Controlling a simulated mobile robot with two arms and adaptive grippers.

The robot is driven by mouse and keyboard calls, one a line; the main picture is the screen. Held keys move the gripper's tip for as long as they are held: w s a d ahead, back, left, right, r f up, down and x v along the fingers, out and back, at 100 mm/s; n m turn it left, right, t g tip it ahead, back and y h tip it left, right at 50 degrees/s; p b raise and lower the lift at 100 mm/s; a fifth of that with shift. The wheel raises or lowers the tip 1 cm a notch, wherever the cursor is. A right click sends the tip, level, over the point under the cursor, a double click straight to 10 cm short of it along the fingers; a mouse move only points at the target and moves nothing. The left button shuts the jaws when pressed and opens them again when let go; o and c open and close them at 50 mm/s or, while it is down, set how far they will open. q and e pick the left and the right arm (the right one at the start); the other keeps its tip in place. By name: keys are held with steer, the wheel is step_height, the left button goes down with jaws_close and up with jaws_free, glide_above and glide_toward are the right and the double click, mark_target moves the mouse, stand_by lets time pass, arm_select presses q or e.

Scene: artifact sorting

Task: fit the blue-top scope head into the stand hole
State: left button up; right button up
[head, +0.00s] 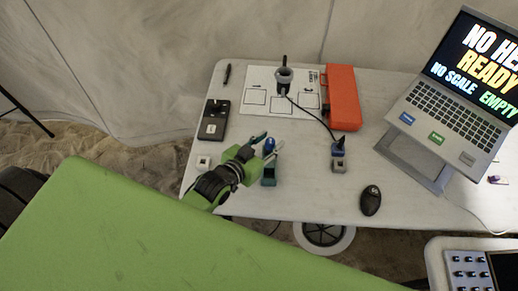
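My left gripper (272,140) reaches over the table's near left part with its fingers spread. A small blue-topped piece (269,145) shows between the fingers; I cannot tell if they touch it. Another small piece with a blue part (338,151) and a black top stands further right, by a grey block (339,166). My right gripper is out of view.
An orange case (342,97) lies right of the sheet (257,76). A black cable (313,115) runs from the holder to the right-hand piece. A dark meter (213,119), a mouse (370,200) and a laptop (450,107) on a riser also occupy the table (300,205).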

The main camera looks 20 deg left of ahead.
arm_select(q)
steer(key=v, duration=1.1)
steer(key=shift+b, duration=0.45)
steer(key=shift+s, duration=0.1)
